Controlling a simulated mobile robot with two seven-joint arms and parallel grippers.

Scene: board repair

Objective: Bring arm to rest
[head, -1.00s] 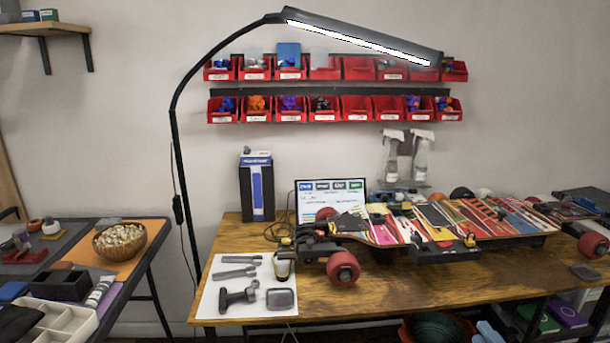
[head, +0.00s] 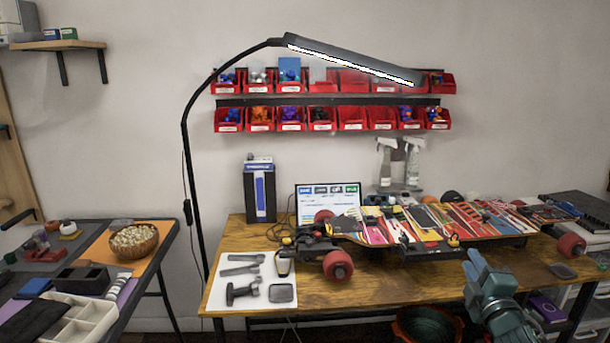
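My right gripper (head: 474,262) and its blue-grey forearm show at the lower right of the head view. The fingers point up and to the left, in front of the workbench's front edge. They overlap the bench front in the picture, and I see nothing held in them. The gap between the fingers is too small to read. My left gripper is not in view.
A wooden workbench (head: 380,290) carries a colourful skateboard (head: 395,226) with red wheels. Tools lie on a white mat (head: 222,298) at its left. A desk lamp (head: 350,60) arches over it. A side table (head: 168,240) holds a bowl (head: 134,238). Bins stand below the bench.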

